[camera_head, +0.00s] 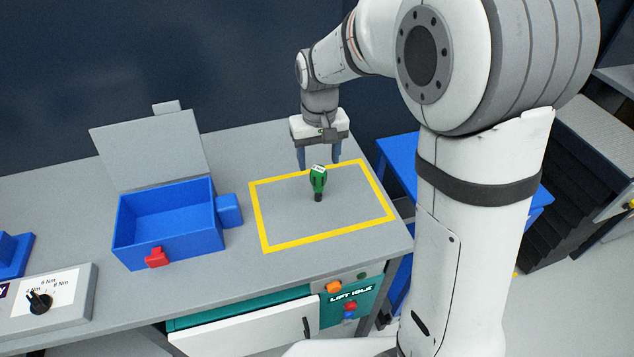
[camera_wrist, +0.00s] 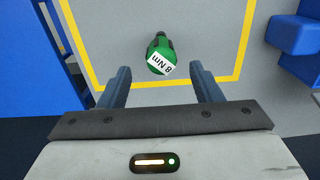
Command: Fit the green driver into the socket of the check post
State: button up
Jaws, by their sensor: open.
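The green driver (camera_head: 318,182) stands upright on its dark tip inside the yellow outline on the grey bench. In the wrist view the driver (camera_wrist: 160,52) shows a white label reading "8 Nm" on its top. My gripper (camera_head: 319,162) is open and empty, pointing down just behind the driver in the head view. In the wrist view the fingers (camera_wrist: 160,78) are spread on either side, with the driver ahead of the gap and not between them. I cannot clearly make out the check post or its socket in either view.
A blue open box (camera_head: 165,240) with a raised grey lid (camera_head: 152,150) and a red latch (camera_head: 157,257) stands left of the yellow outline (camera_head: 262,222). A grey dial unit (camera_head: 60,305) with Nm markings sits at the front left. The bench around the driver is clear.

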aim_at(319, 169)
jog(key=f, duration=0.3)
jog(key=shift+s+f+p, duration=0.25)
jog(key=shift+f+p, duration=0.15)
jog(key=shift+w+f, duration=0.1)
jog(key=shift+f, duration=0.45)
jog(key=shift+c, duration=0.5)
jog(key=shift+r, duration=0.1)
grip_shut()
